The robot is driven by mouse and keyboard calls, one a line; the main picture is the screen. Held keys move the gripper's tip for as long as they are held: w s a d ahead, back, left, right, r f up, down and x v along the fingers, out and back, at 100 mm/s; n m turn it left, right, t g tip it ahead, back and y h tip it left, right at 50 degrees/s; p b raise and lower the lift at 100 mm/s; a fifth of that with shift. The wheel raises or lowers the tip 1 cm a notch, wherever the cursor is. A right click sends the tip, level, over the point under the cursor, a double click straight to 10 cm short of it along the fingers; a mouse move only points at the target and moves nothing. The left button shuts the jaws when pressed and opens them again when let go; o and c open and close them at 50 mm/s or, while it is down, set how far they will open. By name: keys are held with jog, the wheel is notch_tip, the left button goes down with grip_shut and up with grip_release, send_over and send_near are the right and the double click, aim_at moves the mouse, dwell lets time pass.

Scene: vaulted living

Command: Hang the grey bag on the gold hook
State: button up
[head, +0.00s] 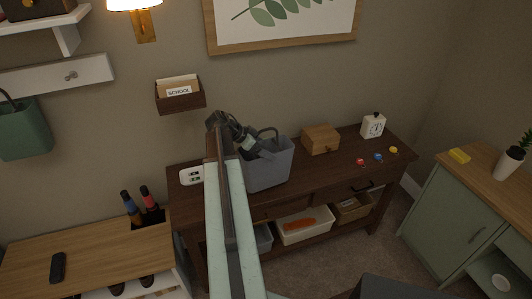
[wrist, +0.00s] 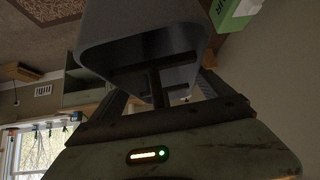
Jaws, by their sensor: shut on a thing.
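The grey bag (head: 270,173), a stiff open-topped bag with a dark handle loop, is upright at the dark wooden table in the head view. My gripper (head: 249,146) is at its upper left side, shut on it. In the wrist view the bag (wrist: 140,22) fills the top middle, with my gripper (wrist: 158,92) against it. I cannot tell whether the bag's base touches the table. A small metal hook (head: 71,76) is on the white wall rail at the upper left; its colour is unclear and nothing hangs on it.
A green bag (head: 24,130) hangs at the left below the white rail (head: 40,78). A dark wall pocket (head: 180,100) with cards lies between rail and bag. A wooden box (head: 320,139) and a white clock (head: 373,127) stand on the table (head: 345,160). A gold lamp (head: 144,24) is above.

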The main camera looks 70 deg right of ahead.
aim_at(267, 147)
jog(key=shift+d, duration=0.2)
jog(key=shift+s+d+f+b, duration=0.15)
jog(key=shift+d+f+b, duration=0.3)
jog(key=shift+d, duration=0.15)
jog(key=shift+s+d+f+b, duration=0.1)
jog(key=shift+d+f+b, duration=0.3)
jog(key=shift+d, duration=0.2)
notch_tip(267, 147, down, 2)
jog(key=shift+a+f+b, duration=0.1)
jog(key=shift+a+b, duration=0.05)
jog(key=shift+b, duration=0.9)
jog(key=o, duration=1.8)
